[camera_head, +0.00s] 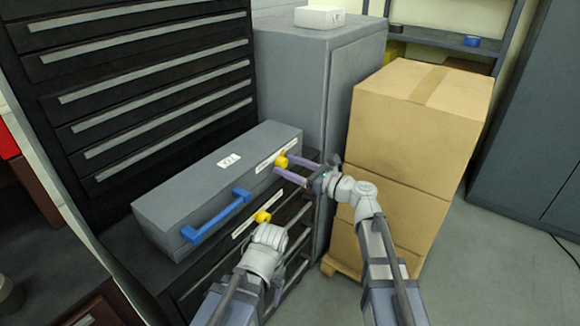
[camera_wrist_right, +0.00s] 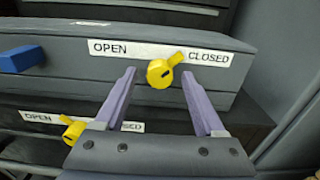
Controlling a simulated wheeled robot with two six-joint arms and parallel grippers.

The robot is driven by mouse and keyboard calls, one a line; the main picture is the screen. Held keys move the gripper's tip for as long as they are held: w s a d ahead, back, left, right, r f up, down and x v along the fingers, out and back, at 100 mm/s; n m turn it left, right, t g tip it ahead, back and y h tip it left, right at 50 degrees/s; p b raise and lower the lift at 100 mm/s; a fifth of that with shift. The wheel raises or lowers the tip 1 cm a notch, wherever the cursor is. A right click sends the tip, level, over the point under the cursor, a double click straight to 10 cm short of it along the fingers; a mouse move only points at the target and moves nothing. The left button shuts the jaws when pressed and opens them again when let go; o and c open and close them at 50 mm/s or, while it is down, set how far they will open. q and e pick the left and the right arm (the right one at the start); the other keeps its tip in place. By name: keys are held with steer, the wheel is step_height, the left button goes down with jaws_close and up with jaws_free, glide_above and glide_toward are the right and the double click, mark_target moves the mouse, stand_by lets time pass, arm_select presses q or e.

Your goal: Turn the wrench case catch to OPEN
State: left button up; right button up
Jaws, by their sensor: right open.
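The wrench case (camera_head: 190,178) is a long grey box with a blue handle, lying on a black drawer unit. Its yellow catch (camera_head: 281,163) is at the right end of the front face, on a white label. In the right wrist view this catch (camera_wrist_right: 162,73) has its lever tilted up and right, towards the word CLOSED. My right gripper (camera_head: 284,164) is open, its two purple fingers to either side of the catch, with gaps visible in the wrist view (camera_wrist_right: 159,74). My left arm's wrist shows low in the head view, but its fingers are hidden.
A second yellow catch (camera_head: 262,217) with its own OPEN and CLOSED label is on the drawer unit below the case. A grey cabinet (camera_head: 310,80) is behind.

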jaws_close()
stand_by(0.6)
